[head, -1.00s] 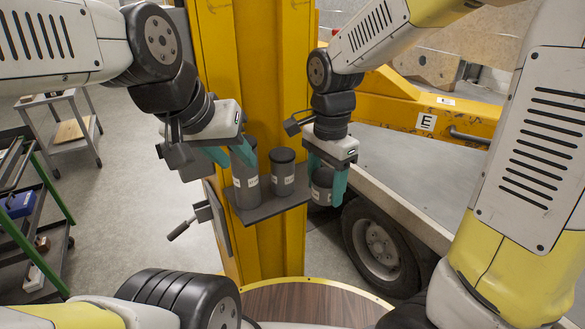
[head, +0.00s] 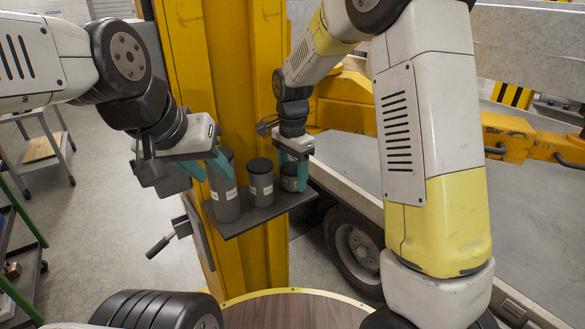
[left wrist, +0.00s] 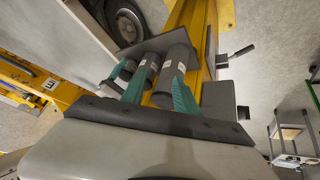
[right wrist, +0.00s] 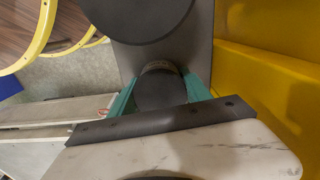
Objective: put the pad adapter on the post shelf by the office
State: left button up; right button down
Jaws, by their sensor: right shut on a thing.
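A short grey cylinder (head: 290,180), which I take for the pad adapter, is at the right end of the dark shelf (head: 245,224) on the yellow post. My right gripper (head: 292,172) is shut on it; in the right wrist view its teal fingers flank the cylinder (right wrist: 160,88). I cannot tell whether its base touches the shelf. A medium cylinder (head: 261,183) and a tall cylinder (head: 226,195) stand upright on the shelf to its left. My left gripper (head: 207,165) is open and empty beside the tall cylinder. The labels are unreadable.
The yellow post (head: 268,255) rises behind the shelf. A lever handle (head: 160,246) juts out at left. A trailer wheel (head: 356,247) and grey deck (head: 530,190) are at right. A round wooden top (head: 290,312) is below. A grey cart (head: 40,150) stands at far left.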

aim_at(292, 167)
jog(key=shift+f, duration=0.2)
jog(key=shift+c, duration=2.4)
grip_release()
jog(key=shift+f, duration=0.1)
notch_tip(292, 167, up, 12)
jog(key=s+d+r+n+t+y, duration=0.1)
jog(key=s+d+n, duration=0.4)
jog(key=s, duration=0.5)
jog(key=s+d+r+n+t+y, duration=0.1)
jog(key=s+d+r+n+t, duration=0.2)
jog(key=s+d, duration=0.6)
jog(key=shift+s+d+n+t, duration=0.2)
jog(key=shift+s+n+t, duration=0.75)
jog(key=shift+n+t, duration=0.15)
